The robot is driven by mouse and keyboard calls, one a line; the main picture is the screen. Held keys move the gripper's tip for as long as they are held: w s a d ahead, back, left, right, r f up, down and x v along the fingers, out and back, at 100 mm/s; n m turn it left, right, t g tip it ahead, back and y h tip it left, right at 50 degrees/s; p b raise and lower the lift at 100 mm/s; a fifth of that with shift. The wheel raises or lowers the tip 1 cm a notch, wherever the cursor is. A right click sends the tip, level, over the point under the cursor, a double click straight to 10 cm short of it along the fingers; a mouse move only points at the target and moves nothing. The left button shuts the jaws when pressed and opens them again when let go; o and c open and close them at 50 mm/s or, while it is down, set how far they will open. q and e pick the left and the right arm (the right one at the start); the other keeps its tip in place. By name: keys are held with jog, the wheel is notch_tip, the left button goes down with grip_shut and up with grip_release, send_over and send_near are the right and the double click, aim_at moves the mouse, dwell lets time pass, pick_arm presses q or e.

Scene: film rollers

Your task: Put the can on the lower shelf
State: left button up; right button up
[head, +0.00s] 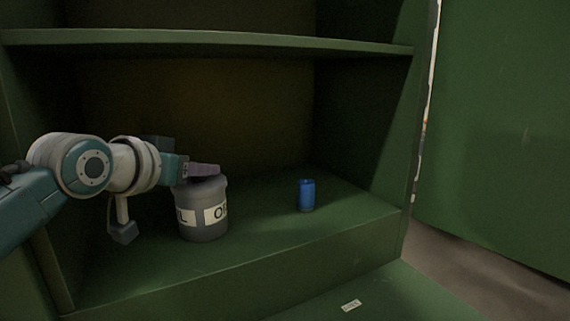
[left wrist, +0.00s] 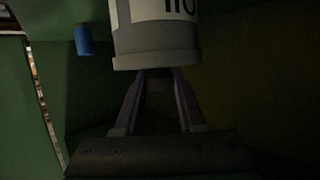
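A grey can (head: 203,210) with white label patches and dark lettering is upright in the lower compartment of the green cabinet, at or very near its floor. My left gripper (head: 204,170) is at the top of this can, coming in from the left. In the left wrist view the can (left wrist: 156,40) appears upside down, and the fingers of my left gripper (left wrist: 160,76) close in on its top end. The fingertips are partly hidden there, and they seem to hold the can by its top. My right gripper is not in view.
A small blue can (head: 306,195) stands to the right on the lower shelf (head: 265,225), and it also shows in the left wrist view (left wrist: 83,40). An upper shelf (head: 215,42) crosses above. The cabinet's right side wall stands beyond the blue can.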

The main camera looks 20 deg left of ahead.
pick_arm(q)
jog(key=o, duration=0.4)
jog(key=shift+c, duration=0.2)
jog(key=shift+r, duration=0.15)
jog(key=a+p+v, duration=0.1)
jog(key=p+v, duration=0.1)
jog(key=v, duration=0.9)
jog(key=s+d+f+m+g, duration=0.1)
jog(key=s+d+f+g, duration=0.2)
jog(key=s, duration=0.4)
jog(key=s+d+f+m+g+h, duration=0.1)
jog(key=s+d+f+g, duration=0.3)
jog(key=s+d+f, duration=0.2)
jog(key=s+d+f+g, duration=0.3)
jog(key=s+d+f, duration=0.2)
jog(key=s, duration=0.4)
jog(key=shift+s+f+m, duration=0.35)
jog(key=shift+f+m, duration=0.05)
jog(key=shift+f, duration=0.1)
